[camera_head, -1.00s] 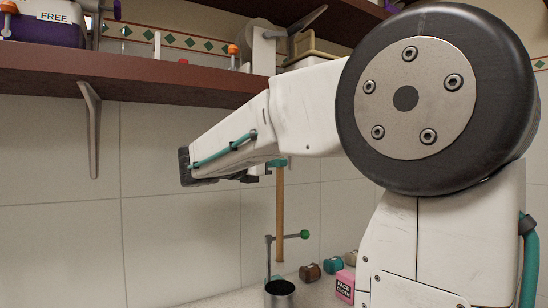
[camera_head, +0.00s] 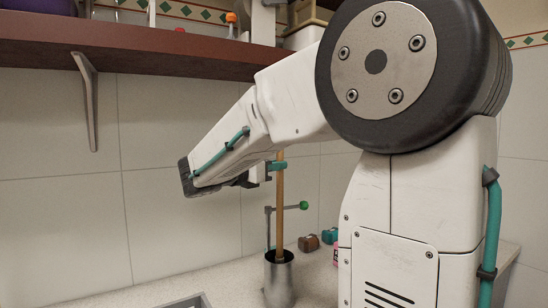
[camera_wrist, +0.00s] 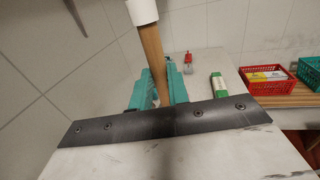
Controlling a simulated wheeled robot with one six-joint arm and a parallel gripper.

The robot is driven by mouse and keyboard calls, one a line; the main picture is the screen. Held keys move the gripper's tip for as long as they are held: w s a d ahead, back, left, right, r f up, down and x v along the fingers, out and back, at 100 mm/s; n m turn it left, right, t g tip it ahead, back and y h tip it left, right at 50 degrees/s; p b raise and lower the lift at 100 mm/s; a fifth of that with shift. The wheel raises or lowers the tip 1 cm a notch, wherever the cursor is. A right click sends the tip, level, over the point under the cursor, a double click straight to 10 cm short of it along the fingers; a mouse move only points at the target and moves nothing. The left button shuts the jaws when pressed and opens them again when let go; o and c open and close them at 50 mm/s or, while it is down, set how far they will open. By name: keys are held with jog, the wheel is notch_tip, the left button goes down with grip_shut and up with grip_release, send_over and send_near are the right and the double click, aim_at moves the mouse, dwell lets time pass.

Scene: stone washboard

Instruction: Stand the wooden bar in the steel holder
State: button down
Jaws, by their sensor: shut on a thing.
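The wooden bar (camera_head: 280,205) stands upright in the head view. It also shows in the wrist view (camera_wrist: 152,55), where a white cylindrical piece (camera_wrist: 142,11) is at its upper visible end. My gripper (camera_head: 278,166) is shut on the bar with its teal fingers; they also show in the wrist view (camera_wrist: 158,92). The steel holder (camera_head: 279,289), an open cylinder on the counter, is directly below. The bar's lower end overlaps the holder's mouth and appears to be at or just inside it. How deep it sits is hidden.
A metal stand with a green knob (camera_head: 304,205) rises behind the holder. Small brown (camera_head: 308,243) and teal (camera_head: 329,236) items lie to its right. A brown shelf (camera_head: 180,60) hangs above. The wrist view shows a red basket (camera_wrist: 266,88) and a green box (camera_wrist: 218,86).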

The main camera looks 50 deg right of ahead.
notch_tip(320, 180, down, 6)
dwell(0.7)
jog(key=c, duration=1.3)
grip_release()
jog(key=shift+o, duration=0.2)
jog(key=a, duration=0.7)
jog(key=shift+w+a, duration=0.25)
jog(key=shift+a, duration=0.15)
